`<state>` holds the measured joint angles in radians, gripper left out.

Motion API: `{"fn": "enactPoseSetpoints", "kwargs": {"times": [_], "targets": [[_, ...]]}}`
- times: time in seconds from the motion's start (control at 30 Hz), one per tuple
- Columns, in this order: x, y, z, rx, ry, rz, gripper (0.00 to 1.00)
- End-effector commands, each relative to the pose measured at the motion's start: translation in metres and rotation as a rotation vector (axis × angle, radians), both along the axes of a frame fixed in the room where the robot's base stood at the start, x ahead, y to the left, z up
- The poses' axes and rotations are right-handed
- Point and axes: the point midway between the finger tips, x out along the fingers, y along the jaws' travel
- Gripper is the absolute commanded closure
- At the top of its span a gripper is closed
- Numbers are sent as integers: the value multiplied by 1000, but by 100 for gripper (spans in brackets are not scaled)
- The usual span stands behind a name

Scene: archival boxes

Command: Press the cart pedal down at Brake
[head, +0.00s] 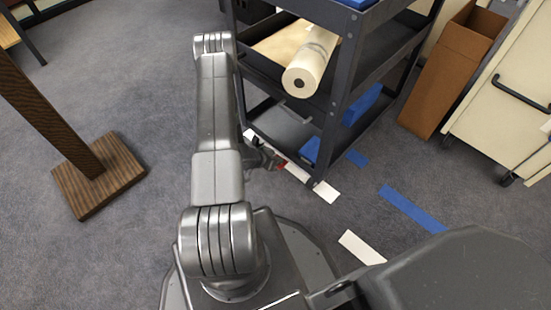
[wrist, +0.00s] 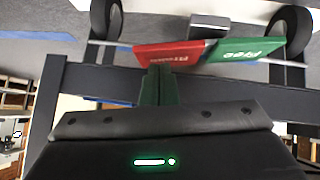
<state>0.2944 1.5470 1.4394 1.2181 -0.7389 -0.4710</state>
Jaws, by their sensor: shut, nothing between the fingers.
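The dark grey cart (head: 347,100) stands ahead of my base. Its pedal shows in the wrist view, seen upside down, with a red half (wrist: 172,54) bearing a word that looks like Brake and a green half (wrist: 243,50) marked Free. In the head view only a bit of red (head: 281,163) shows low at the cart's near end. My gripper (wrist: 157,84) is shut and empty, its fingertips close to the red half's edge. I cannot tell whether they touch it. In the head view my arm hides most of the gripper (head: 268,157).
Cart wheels (wrist: 105,18) (wrist: 290,30) flank the pedal. A paper roll (head: 310,62) lies on the cart's shelf. A brown bin (head: 455,70) and cream cabinet (head: 505,95) stand right. A wooden post base (head: 98,178) stands left. White and blue tape (head: 410,208) marks the carpet.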

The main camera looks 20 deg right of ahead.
Motion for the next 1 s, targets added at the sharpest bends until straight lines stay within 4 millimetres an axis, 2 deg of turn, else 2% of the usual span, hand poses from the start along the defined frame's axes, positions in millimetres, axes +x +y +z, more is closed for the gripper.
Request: {"fn": "enactPoseSetpoints", "kwargs": {"times": [0.33, 0.67, 1.0], "targets": [[-1, -1, -2, 0, 0, 0, 100], [-10, -4, -24, 0, 1, -1, 100], [-11, -4, -23, 1, 1, -1, 100]]}}
